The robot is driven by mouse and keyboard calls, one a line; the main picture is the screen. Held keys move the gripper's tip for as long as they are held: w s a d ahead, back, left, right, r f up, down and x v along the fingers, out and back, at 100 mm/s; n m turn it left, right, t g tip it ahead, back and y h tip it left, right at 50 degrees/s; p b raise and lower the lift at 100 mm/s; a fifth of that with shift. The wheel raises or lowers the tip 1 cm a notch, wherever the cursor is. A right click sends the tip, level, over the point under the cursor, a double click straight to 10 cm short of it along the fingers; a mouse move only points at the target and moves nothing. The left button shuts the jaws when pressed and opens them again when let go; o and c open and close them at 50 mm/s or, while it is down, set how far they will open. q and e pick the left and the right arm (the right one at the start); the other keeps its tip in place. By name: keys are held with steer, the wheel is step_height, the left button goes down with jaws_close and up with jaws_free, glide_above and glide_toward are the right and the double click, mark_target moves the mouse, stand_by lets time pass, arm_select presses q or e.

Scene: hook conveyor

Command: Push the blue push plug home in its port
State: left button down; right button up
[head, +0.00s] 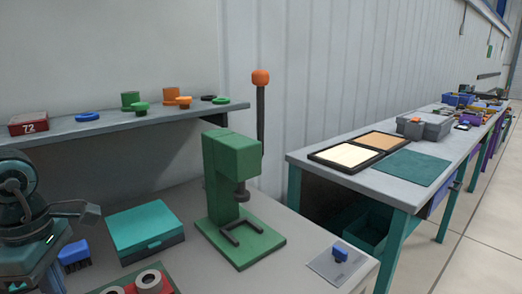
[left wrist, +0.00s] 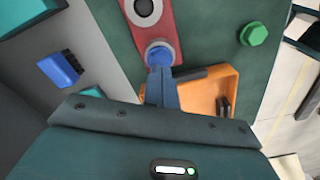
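The blue push plug (left wrist: 159,56) shows in the left wrist view, at the near end of a red plate (left wrist: 165,28) on a dark green panel. The port beneath it is mostly hidden, so how deep the plug sits cannot be told. My left gripper (left wrist: 161,72) has its two fingers together, with the tips right at the plug's near side. Whether they touch it is unclear. No plug shows between the fingers. In the head view my left arm comes in at the left edge, but the plug and fingertips are out of view. My right gripper is not in view.
An orange tray (left wrist: 224,82) and a green hex knob (left wrist: 253,33) lie beside the plug. A blue brush-like block (head: 75,254), a teal box (head: 146,229) and a green press (head: 233,180) stand on the bench. The bench is clear between the press and the grey card (head: 322,264).

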arm_select(q)
steer(key=shift+f+b, duration=1.15)
steer(key=shift+b, duration=0.05)
steer(key=shift+r, duration=0.15)
stand_by(0.3)
steer(key=shift+r+p, duration=2.15)
steer(key=shift+r, duration=1.3)
